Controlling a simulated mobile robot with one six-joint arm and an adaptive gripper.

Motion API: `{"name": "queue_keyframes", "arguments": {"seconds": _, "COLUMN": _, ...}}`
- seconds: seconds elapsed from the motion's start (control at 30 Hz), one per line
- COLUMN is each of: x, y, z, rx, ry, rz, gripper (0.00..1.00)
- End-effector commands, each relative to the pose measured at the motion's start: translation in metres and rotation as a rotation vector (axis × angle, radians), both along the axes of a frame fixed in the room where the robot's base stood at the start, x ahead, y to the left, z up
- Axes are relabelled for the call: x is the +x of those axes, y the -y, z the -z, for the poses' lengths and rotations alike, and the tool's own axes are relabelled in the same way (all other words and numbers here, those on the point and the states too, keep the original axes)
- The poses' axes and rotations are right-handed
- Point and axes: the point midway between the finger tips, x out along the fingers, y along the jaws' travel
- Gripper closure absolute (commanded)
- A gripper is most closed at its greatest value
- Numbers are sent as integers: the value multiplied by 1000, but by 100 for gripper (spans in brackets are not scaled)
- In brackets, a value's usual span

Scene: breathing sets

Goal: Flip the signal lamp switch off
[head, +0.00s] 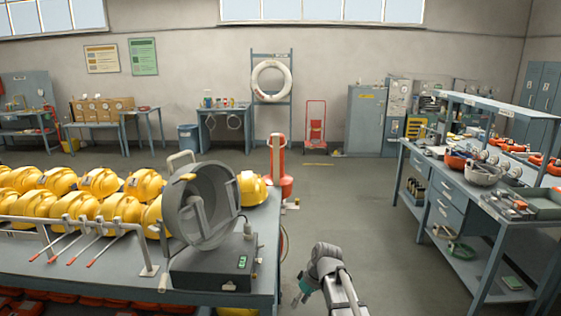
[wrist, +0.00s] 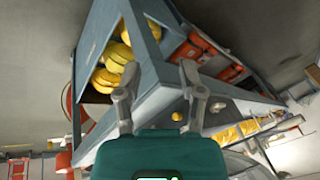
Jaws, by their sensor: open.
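A large grey round housing, which looks like the signal lamp (head: 183,215), stands open-faced on the near end of the left table in the head view. Its dark base box (head: 205,272) carries a small panel with a green light (head: 242,262); the switch itself is too small to make out. My gripper (head: 301,295) is low in the aisle, right of that table and apart from the lamp. In the wrist view my gripper (wrist: 159,70) is open, with nothing between its fingers. I cannot tell the lamp clearly in the wrist view.
The left table (head: 268,225) holds rows of yellow helmets (head: 95,208) and a metal rack with red-tipped rods. An orange-red post (head: 279,170) stands behind its corner. A workbench (head: 440,190) with bowls and tools is at right. The floor (head: 345,215) between is clear.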

Motion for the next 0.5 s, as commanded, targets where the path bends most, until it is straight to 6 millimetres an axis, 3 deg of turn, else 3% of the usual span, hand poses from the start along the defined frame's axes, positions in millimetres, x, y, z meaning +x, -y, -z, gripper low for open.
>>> {"name": "queue_keyframes", "arguments": {"seconds": 0.03, "x": -24, "y": 14, "z": 15, "rx": -41, "ry": -22, "rz": 68, "gripper": 49}}
{"name": "queue_keyframes", "arguments": {"seconds": 0.2, "x": -73, "y": 57, "z": 40, "rx": -187, "ry": -85, "rz": 320, "gripper": 49}}
{"name": "queue_keyframes", "arguments": {"seconds": 0.33, "x": -104, "y": 84, "z": 53, "rx": -278, "ry": -111, "rz": 487, "gripper": 49}}
{"name": "queue_keyframes", "arguments": {"seconds": 0.5, "x": -126, "y": 104, "z": 61, "rx": -348, "ry": -122, "rz": 624, "gripper": 49}}
